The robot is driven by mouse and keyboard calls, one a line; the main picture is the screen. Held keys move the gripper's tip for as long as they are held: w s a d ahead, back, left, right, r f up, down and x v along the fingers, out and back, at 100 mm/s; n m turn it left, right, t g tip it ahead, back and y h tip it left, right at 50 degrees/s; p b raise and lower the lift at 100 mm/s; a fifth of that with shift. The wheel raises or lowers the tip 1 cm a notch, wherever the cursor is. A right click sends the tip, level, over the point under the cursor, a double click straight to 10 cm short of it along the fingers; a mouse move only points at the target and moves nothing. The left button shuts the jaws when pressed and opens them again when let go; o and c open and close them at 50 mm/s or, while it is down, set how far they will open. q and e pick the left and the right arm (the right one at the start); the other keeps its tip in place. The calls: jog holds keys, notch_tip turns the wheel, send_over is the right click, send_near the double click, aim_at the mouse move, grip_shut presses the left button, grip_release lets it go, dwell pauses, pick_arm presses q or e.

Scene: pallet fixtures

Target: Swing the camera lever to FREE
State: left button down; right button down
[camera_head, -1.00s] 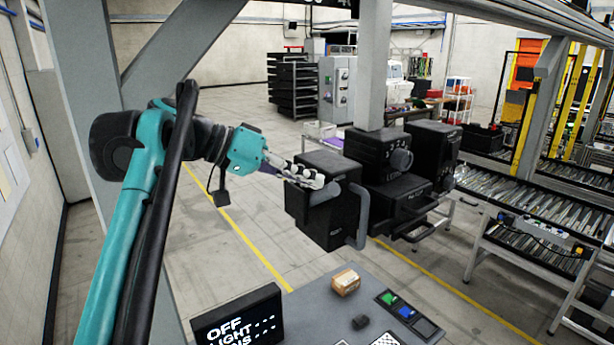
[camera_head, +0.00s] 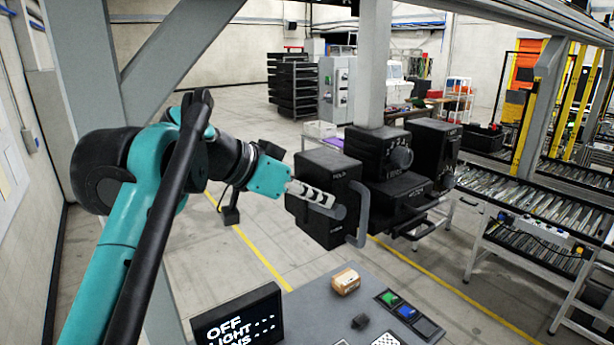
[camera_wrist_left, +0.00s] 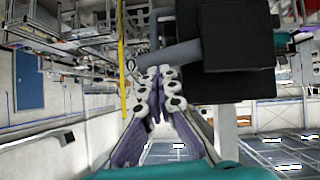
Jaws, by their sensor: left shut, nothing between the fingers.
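The camera lever looks to be the short grey cylinder (camera_head: 340,212) on the front of the left black camera box (camera_head: 310,222). In the head view my left gripper (camera_head: 328,201) is shut and empty, its fingertips in front of the box and right by the cylinder, hiding part of it. In the left wrist view the grey cylinder (camera_wrist_left: 172,54) juts out from the black box (camera_wrist_left: 235,55) just ahead of the shut fingertips (camera_wrist_left: 157,76). Whether they touch it I cannot tell. A white label above the lever reads like HOLD. My right gripper is not in view.
A grey bent handle (camera_head: 362,215) stands at the box's right edge. More black camera boxes (camera_head: 385,155) hang to the right under a grey post (camera_head: 373,60). Below are a desk (camera_head: 310,310) with a small brown box (camera_head: 346,281) and a display (camera_head: 238,318).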

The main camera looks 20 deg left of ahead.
pick_arm(q)
jog(key=shift+s+d+f+m+t+y+b, duration=0.2)
jog(key=shift+d+f+m+t+y+b, duration=0.15)
jog(key=shift+f, duration=0.25)
jog(key=shift+s+d+f+m+t+y+b, duration=0.15)
jog(key=shift+f+m+t+y+b, duration=0.1)
jog(key=shift+f+m, duration=0.3)
jog(key=shift+w+a+f+m+t+y+b, duration=0.1)
jog(key=shift+f+m+t+y+b, duration=0.5)
jog(key=shift+f+b, duration=0.45)
jog(key=shift+f+m+t+y+b, duration=0.5)
jog(key=shift+f+m+y+b, duration=0.15)
jog(key=shift+f, duration=0.65)
